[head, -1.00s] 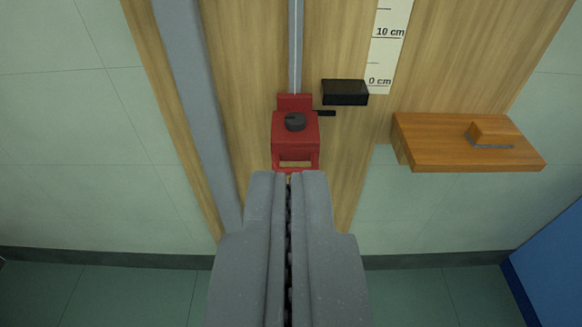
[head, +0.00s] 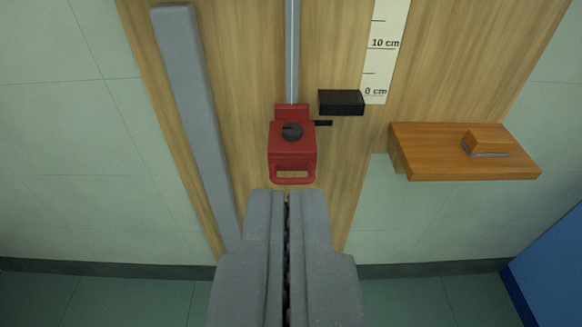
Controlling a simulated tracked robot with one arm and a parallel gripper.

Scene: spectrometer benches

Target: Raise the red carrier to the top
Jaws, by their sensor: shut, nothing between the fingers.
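The red carrier (head: 291,151) sits low on a vertical grey rail (head: 292,50) fixed to a wooden board. It has a dark round knob on its front, a loop handle (head: 292,179) at its lower end and a thin black pointer to its right. The pointer is near the 0 cm end of a white scale (head: 383,50). My gripper (head: 287,192) is shut and empty. Its tips show just below the handle in the picture; the gap in depth is hard to tell.
A black block (head: 341,102) stands right of the carrier, by the scale's foot. A long grey bar (head: 195,120) runs down the board at left. A blue panel (head: 545,265) stands at lower right.

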